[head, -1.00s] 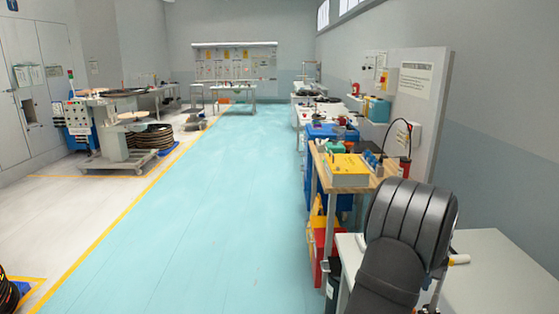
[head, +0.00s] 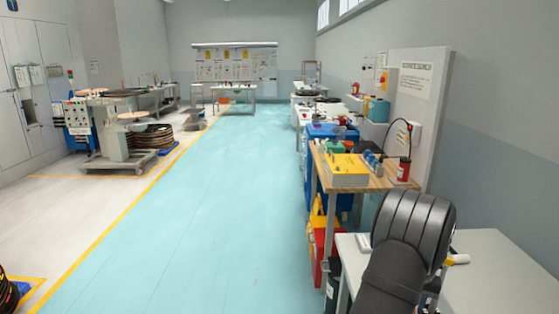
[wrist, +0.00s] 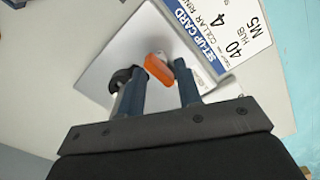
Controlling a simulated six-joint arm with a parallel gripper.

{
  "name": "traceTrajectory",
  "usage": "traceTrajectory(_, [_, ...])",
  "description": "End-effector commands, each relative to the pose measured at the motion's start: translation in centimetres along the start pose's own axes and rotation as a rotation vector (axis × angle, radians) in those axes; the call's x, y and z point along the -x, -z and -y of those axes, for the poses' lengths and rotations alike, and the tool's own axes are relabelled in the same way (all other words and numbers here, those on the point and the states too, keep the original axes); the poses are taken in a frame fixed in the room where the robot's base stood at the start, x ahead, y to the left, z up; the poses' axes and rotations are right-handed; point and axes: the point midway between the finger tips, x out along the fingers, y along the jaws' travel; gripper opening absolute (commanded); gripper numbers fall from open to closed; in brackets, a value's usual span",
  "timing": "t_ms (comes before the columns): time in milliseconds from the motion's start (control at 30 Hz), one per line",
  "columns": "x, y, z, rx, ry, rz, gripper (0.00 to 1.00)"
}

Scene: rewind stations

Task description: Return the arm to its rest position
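My black arm stands at the lower right in the head view, over a pale bench (head: 490,262). The arm hides most of my gripper there. In the wrist view my gripper (wrist: 157,86) has its two dark fingers apart, with a clear gap between them. They point at a light grey plate (wrist: 112,68) on the pale bench top. A small orange piece (wrist: 158,68) appears beyond the gap, and a dark rounded piece (wrist: 121,77) shows by the left fingertip. I cannot tell whether that fingertip touches it. Nothing is seen held.
A set-up card (wrist: 225,35) lies beside the plate. A wooden-topped stand with a yellow box (head: 346,168) is just beyond the bench, before a grey panel (head: 420,110). The blue-green floor aisle (head: 190,220) to the left is clear.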

Motion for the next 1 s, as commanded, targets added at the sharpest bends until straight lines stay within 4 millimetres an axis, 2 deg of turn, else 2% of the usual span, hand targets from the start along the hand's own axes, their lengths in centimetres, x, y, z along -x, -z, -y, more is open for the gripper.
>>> traceTrajectory(500, [0.03,0.01,0.0,-0.365,0.0,0.0,0.32])
traceTrajectory(1000, [0.02,0.01,0.0,-0.42,0.0,0.0,0.32])
